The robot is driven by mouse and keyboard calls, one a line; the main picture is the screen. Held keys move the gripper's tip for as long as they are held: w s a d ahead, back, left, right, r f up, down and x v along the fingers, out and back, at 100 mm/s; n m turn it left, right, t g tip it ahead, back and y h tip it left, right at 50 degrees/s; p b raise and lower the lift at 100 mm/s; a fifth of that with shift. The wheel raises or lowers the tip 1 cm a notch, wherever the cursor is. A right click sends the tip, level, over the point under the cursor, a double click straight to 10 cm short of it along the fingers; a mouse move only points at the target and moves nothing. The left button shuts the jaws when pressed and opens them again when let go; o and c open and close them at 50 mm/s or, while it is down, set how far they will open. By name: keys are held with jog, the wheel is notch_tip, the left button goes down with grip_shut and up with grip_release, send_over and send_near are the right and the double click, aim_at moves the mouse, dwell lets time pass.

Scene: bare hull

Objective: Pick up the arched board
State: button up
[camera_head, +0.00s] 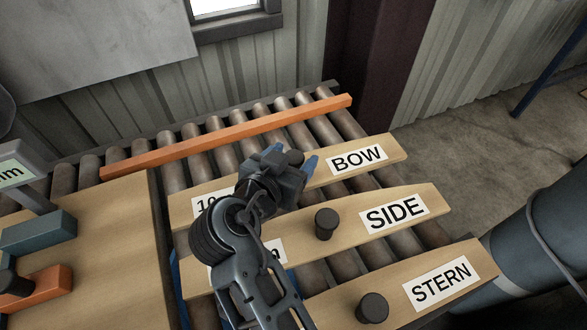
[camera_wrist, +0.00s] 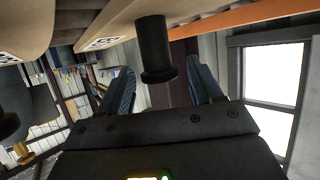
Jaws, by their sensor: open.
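Three light wooden boards lie on the roller conveyor in the head view: the BOW board (camera_head: 392,146), the SIDE board (camera_head: 340,236) and the STERN board (camera_head: 470,258). None is labelled arched, and I cannot tell for sure which is the arched one. The SIDE and STERN boards each show a dark knob. My gripper (camera_head: 291,160) is over the middle of the BOW board and hides its knob area. In the wrist view my gripper (camera_wrist: 160,68) is open, with a dark knob (camera_wrist: 154,45) showing between its fingers; the jaws are not closed on it.
The roller conveyor (camera_head: 330,128) has an orange rail (camera_head: 225,137) along its far side. A wooden table (camera_head: 105,225) with grey and orange blocks stands at left. A large dark cylinder (camera_head: 545,245) is at right. Open floor (camera_head: 450,140) lies beyond the conveyor's right end.

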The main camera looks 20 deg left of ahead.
jog(key=shift+w+f, duration=0.3)
jog(key=shift+w, duration=0.35)
jog(key=shift+c, duration=0.3)
grip_shut()
